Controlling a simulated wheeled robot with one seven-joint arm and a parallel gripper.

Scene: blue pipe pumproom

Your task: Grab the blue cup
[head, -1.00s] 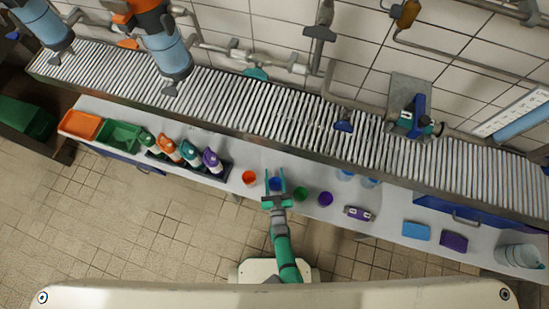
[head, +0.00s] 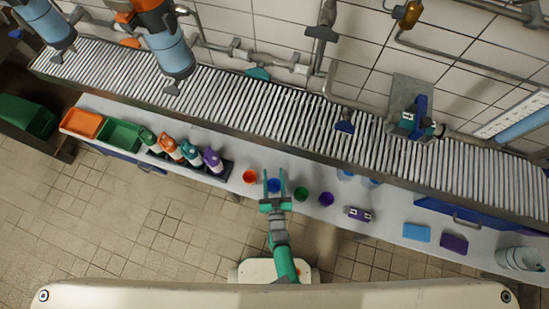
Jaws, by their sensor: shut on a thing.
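The blue cup (head: 274,186) is in the row of cups on the bench, between an orange cup and a green cup. My gripper (head: 274,181) reaches in from the front with one teal finger on each side of the blue cup. It is shut on the cup. Seen from above, I cannot tell whether the cup still touches the bench. The gripper's palm is just in front of the cup.
An orange cup (head: 250,177) stands close on the left. A green cup (head: 301,194) and a purple cup (head: 326,199) stand on the right. Several bottles sit in a dark tray further left. A roller conveyor (head: 300,130) runs behind the bench.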

